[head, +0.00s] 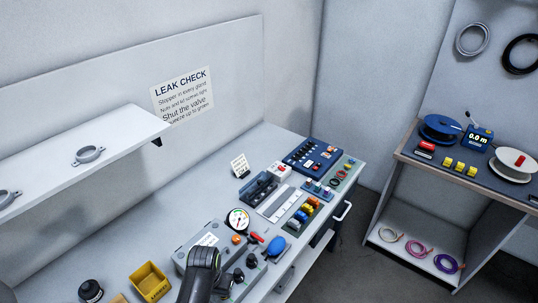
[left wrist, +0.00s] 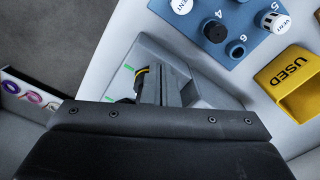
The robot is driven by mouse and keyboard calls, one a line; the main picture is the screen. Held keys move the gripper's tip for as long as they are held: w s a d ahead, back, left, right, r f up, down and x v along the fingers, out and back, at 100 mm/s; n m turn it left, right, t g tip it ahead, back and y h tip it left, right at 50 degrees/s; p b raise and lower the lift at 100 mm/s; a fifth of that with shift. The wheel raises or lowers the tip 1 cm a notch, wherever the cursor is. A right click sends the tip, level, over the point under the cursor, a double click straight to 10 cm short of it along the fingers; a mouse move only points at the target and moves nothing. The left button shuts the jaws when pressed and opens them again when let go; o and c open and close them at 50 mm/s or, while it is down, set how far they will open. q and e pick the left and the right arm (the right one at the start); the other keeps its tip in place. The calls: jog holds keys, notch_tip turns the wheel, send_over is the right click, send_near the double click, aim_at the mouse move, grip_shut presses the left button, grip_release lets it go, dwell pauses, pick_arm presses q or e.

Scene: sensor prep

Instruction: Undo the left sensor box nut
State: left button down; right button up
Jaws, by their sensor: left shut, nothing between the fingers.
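A grey sensor box (head: 190,255) stands on the bench at the bottom centre of the head view, with dark round fittings (head: 252,261) along its right side. My dark left arm reaches over it and hides part of it; I cannot make out the fingertips there. In the left wrist view, my left gripper (left wrist: 158,88) is shut and empty, close over a grey box (left wrist: 185,50) with green marks. A dark fitting with a yellow band (left wrist: 142,78) is beside the fingers; whether they touch is unclear. I cannot tell which fitting is the left nut. My right gripper is not in view.
A yellow bin (head: 151,281) marked USED stands left of the box; a blue panel (left wrist: 222,30) with numbered plugs shows in the wrist view. A shelf (head: 95,150) overhangs at left.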

pick_arm(q)
jog(key=shift+f, duration=0.45)
jog(key=shift+w+d+r, duration=0.1)
jog(key=shift+w+d, duration=0.05)
jog(key=shift+w, duration=0.05)
dwell(0.4)
jog(key=shift+d+r+p, duration=0.1)
jog(key=shift+d+p, duration=0.05)
jog(key=shift+p, duration=0.25)
jog(key=shift+s+d, duration=0.1)
jog(key=shift+d, duration=0.95)
dwell(0.4)
